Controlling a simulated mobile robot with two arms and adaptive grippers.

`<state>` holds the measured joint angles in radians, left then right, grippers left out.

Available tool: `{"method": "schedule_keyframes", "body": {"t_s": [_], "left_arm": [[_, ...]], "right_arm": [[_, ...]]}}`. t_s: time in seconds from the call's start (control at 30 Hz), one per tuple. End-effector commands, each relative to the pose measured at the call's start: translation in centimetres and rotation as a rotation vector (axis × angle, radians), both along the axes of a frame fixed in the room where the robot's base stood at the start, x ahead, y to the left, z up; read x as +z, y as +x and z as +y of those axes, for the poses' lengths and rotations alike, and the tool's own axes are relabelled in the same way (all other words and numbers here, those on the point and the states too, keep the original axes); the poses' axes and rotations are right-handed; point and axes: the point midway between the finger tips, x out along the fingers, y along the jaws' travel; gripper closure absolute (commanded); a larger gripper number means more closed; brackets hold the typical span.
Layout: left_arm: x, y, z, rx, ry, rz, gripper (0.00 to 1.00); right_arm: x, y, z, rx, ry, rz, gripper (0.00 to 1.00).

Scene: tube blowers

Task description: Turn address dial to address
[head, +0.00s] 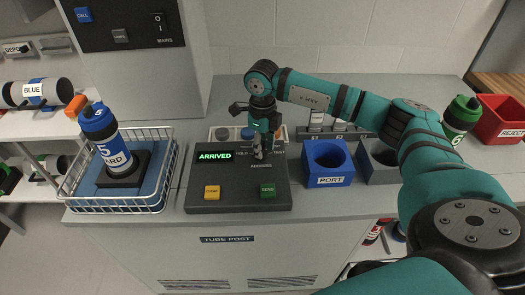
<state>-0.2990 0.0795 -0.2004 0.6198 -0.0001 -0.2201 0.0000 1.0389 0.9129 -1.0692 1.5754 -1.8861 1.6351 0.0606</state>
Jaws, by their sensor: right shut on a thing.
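The dark control console (228,182) lies on the counter, with a lit green display (215,156) reading "ARRIVED". The ADDRESS label (261,166) sits just below the fingertips of my right gripper (261,153). My right gripper reaches down onto the upper right of the console and is shut on the address dial there. The dial is almost wholly hidden by the fingers, and its pointer setting cannot be read. My left gripper is not in view.
A yellow button (212,192) and a green button (267,190) sit low on the console. Left is a wire basket (117,206) with a blue canister (103,138).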

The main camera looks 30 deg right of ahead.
Motion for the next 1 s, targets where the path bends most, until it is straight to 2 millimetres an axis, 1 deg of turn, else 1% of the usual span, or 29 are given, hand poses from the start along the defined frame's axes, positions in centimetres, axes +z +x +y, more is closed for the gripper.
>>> {"method": "schedule_keyframes", "body": {"t_s": [0.03, 0.3, 1.0], "left_arm": [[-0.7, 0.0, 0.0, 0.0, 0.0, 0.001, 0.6], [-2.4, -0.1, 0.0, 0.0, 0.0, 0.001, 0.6], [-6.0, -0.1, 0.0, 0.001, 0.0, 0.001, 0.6]], "right_arm": [[-0.2, 0.1, -0.1, 0.042, -0.002, -0.003, 1.0], [-0.2, 0.2, 0.0, 0.298, -0.001, -0.003, 1.0], [-0.1, 0.6, 0.1, 0.963, -0.002, -0.004, 1.0]]}}
